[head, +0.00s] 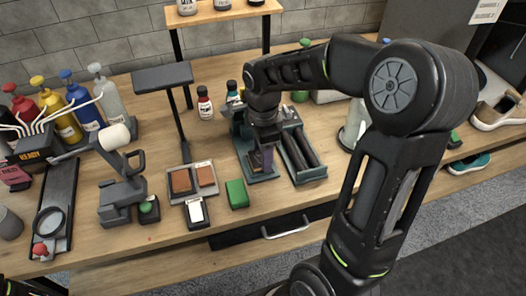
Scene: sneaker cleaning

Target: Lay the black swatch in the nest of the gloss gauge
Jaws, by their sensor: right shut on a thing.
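My right gripper (262,158) points down over a grey-teal stand (262,178) near the middle of the table. It is shut on a small dark, purplish thing, mostly hidden by the fingers. I cannot tell for sure whether this is the black swatch. The stand looks like the gloss gauge, but its nest is hidden under my gripper. A grey tray (174,199) to the left holds two brown swatches (181,181).
A green block (237,194) and a small dark box with a white face (196,212) lie left of the stand. A tray with dark rollers (300,152) stands close on its right. Coloured bottles (60,118) stand at the far left. The front right tabletop is partly hidden by my arm.

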